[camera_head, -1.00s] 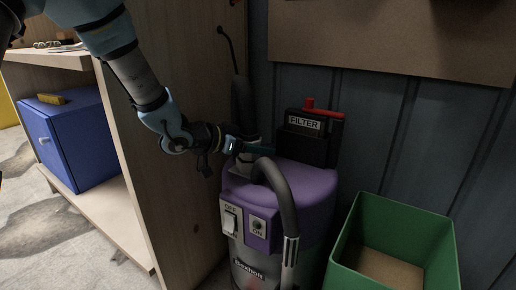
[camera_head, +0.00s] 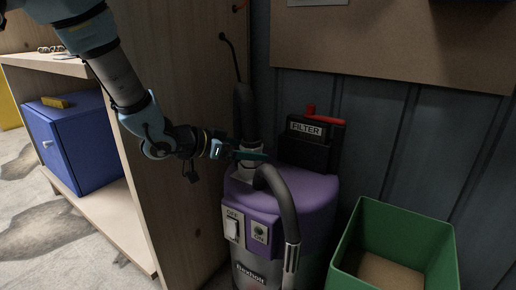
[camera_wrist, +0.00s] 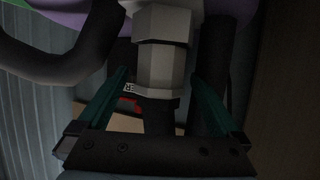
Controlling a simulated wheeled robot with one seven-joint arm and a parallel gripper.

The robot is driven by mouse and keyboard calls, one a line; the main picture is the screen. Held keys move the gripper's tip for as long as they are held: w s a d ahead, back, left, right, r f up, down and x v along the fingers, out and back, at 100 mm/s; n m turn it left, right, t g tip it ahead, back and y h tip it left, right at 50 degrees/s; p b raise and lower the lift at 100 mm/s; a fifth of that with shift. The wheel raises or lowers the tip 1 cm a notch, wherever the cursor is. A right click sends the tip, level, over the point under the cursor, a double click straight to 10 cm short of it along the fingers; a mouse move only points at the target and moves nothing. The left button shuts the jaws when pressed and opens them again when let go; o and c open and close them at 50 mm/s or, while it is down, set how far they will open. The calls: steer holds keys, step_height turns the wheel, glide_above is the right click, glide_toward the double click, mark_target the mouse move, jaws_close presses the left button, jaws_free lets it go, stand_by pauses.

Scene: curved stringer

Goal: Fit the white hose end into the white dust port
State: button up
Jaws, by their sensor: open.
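A pale, white-grey hose end (camera_head: 252,146) stands upright on top of the purple-lidded vacuum (camera_head: 285,190), with a black hose (camera_head: 243,108) rising from it. My gripper (camera_head: 262,156) reaches in from the left at this hose end. In the wrist view my gripper (camera_wrist: 160,76) is open, with a teal finger on each side of the pale hose end (camera_wrist: 160,65) and visible gaps between. A paler section (camera_wrist: 165,20) above it in that view may be the white dust port. I cannot tell how far the two are joined.
A thick black curved hose (camera_head: 284,200) arches over the vacuum's front. A black filter box (camera_head: 307,150) with a red handle stands behind. A wooden shelf panel (camera_head: 185,90) is close on the left, and an open green bin (camera_head: 395,245) stands on the right.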

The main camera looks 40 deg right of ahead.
steer(key=p+v, duration=0.2)
steer(key=v, duration=0.6)
